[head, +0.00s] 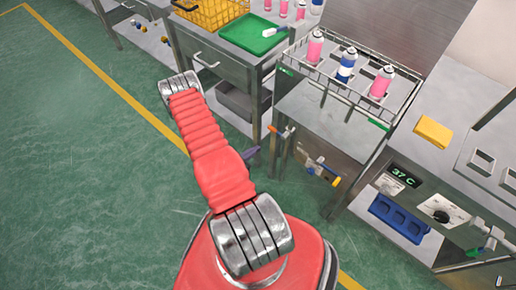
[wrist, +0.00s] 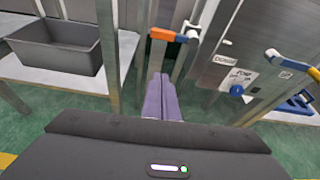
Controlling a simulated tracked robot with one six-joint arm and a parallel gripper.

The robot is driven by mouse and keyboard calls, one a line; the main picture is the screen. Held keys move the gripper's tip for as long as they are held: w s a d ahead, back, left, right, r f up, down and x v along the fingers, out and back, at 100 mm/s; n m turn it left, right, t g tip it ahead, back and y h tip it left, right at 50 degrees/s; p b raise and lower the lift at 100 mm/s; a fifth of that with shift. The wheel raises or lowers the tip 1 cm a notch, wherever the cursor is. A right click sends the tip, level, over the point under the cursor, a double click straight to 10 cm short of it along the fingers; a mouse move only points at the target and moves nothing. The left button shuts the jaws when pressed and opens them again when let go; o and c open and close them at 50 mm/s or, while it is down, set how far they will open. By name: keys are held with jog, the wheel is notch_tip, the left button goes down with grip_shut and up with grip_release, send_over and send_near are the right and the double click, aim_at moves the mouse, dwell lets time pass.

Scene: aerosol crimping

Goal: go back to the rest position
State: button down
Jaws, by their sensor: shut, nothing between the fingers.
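My gripper (wrist: 161,82) has purple fingers that lie together in the wrist view, shut with nothing between them. In the head view only the purple tip of my gripper (head: 254,151) shows past my red arm, and the rest is hidden behind the arm. The gripper is in front of the benches, low beside the table legs and apart from the cans.
A wire rack (head: 345,62) holds pink and blue cans on the bench. A green tray (head: 252,34) and a yellow basket (head: 208,12) stand on the left table. An orange-ended valve handle (wrist: 163,34) and a grey bin (wrist: 55,45) are near. Green floor lies open at left.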

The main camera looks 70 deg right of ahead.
dwell(0.8)
jog(key=s+a+r+m+g+y, duration=0.5)
jog(key=s+a+r+m+g, duration=0.1)
jog(key=s+a+r, duration=0.15)
jog(key=w+a+r+m+t+y, duration=0.25)
jog(key=w+a+r, duration=0.35)
jog(key=r, duration=0.4)
jog(key=w+a+r+m+t+y, duration=0.25)
jog(key=w+a+r+m, duration=0.2)
jog(key=a+r, duration=0.5)
jog(key=w+a+r+m+t+y, duration=0.25)
jog(key=w+a+r, duration=0.35)
jog(key=r, duration=0.4)
jog(key=a+r+t, duration=0.9)
jog(key=a+r, duration=0.6)
jog(key=r, duration=0.4)
jog(key=shift+w+a+r+n+y, duration=0.15)
jog(key=shift+w+a+n+y, duration=0.05)
jog(key=shift+w+n+y, duration=0.2)
